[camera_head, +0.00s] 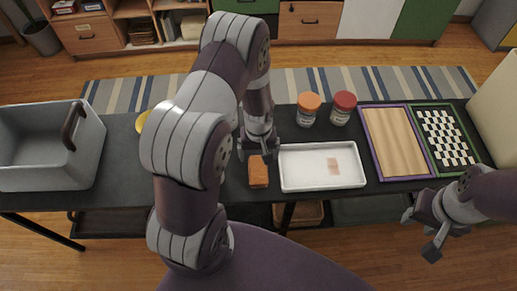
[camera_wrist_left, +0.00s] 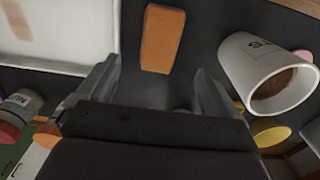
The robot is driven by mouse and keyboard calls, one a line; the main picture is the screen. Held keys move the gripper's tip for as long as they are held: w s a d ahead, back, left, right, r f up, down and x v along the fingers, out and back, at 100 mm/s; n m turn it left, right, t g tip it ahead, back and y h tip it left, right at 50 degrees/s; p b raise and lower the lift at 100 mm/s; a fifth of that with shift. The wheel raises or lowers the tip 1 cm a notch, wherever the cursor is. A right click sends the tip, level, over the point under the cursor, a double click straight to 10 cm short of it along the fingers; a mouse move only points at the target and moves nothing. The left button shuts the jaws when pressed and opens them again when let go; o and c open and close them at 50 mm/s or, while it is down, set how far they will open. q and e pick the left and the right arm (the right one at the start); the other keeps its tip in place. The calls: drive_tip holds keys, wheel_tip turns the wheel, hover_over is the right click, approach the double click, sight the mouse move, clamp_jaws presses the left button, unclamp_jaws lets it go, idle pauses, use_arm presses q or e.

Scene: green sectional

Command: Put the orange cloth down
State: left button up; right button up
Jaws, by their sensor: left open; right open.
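The orange cloth (camera_head: 258,172) is a small folded block lying on the dark table, just left of the white tray (camera_head: 290,183). In the left wrist view the orange cloth (camera_wrist_left: 162,40) lies ahead of and between the fingers, apart from them. My left gripper (camera_head: 257,150) is open, above the table at the far end of the cloth; it also shows in the left wrist view (camera_wrist_left: 155,85). My right gripper (camera_head: 424,231) is open and empty, in front of the table's near edge at the right.
A grey bin (camera_head: 45,160) stands at the left end. Jars with orange (camera_head: 307,110) and red (camera_head: 343,108) lids stand behind the tray. A wooden board (camera_head: 396,140) and a checkered board (camera_head: 446,138) lie right. A white cup (camera_wrist_left: 265,75) lies near the left gripper.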

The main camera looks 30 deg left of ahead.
use_arm(q)
drive_tip(key=s+d+r+m, duration=0.2)
drive_tip(key=s+r+m, duration=0.1)
drive_tip(key=r, duration=0.6)
drive_tip(key=s+d+r+m+t, duration=0.1)
drive_tip(key=s+d+r+m, duration=0.2)
drive_tip(key=s+r, duration=0.3)
wheel_tip(320, 180, up, 3)
drive_tip(key=shift+d+r+m, duration=0.15)
drive_tip(key=shift+r+m, duration=0.05)
drive_tip(key=shift+m, duration=0.1)
drive_tip(key=shift+w, duration=0.15)
